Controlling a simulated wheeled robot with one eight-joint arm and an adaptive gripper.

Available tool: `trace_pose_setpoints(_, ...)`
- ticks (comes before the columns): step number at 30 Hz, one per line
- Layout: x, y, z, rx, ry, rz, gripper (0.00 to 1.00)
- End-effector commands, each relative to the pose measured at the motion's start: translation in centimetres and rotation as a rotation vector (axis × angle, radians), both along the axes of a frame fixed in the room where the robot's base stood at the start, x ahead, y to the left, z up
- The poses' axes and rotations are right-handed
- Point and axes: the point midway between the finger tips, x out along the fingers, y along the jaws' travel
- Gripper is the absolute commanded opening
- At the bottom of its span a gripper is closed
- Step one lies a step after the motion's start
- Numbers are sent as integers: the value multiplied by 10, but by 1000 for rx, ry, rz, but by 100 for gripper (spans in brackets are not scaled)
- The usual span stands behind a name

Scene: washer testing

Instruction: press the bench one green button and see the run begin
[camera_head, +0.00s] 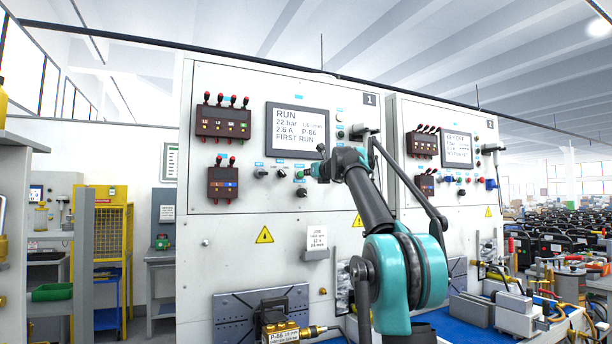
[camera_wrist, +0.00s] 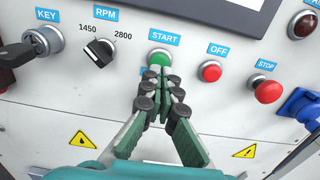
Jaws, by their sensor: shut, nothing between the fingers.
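The green START button (camera_wrist: 160,57) is on the white panel of bench one (camera_head: 222,255), under a blue START label. My gripper (camera_wrist: 165,76) is shut and empty, its fingertips at the button's lower edge in the wrist view; whether they touch it I cannot tell. In the head view my gripper (camera_head: 311,172) is at the panel, just right of the green button (camera_head: 299,174).
The RPM knob (camera_wrist: 99,49) and KEY switch (camera_wrist: 30,48) are left of START. The red OFF button (camera_wrist: 210,71), red STOP button (camera_wrist: 267,91) and a blue connector (camera_wrist: 302,106) are to the right. A second bench (camera_head: 450,215) stands to the right, its screen lit.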

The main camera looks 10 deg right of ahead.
Motion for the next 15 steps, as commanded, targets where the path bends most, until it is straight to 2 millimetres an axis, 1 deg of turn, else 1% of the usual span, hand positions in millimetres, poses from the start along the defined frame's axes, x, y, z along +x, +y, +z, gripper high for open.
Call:
trace_pose_setpoints(1, -8, -3, 0, 0, 0, -1, 0)
trace_pose_setpoints(12, -63, -21, 0, 0, 0, -1, 0)
trace_pose_setpoints(15, -75, -25, 0, 0, 0, -1, 0)
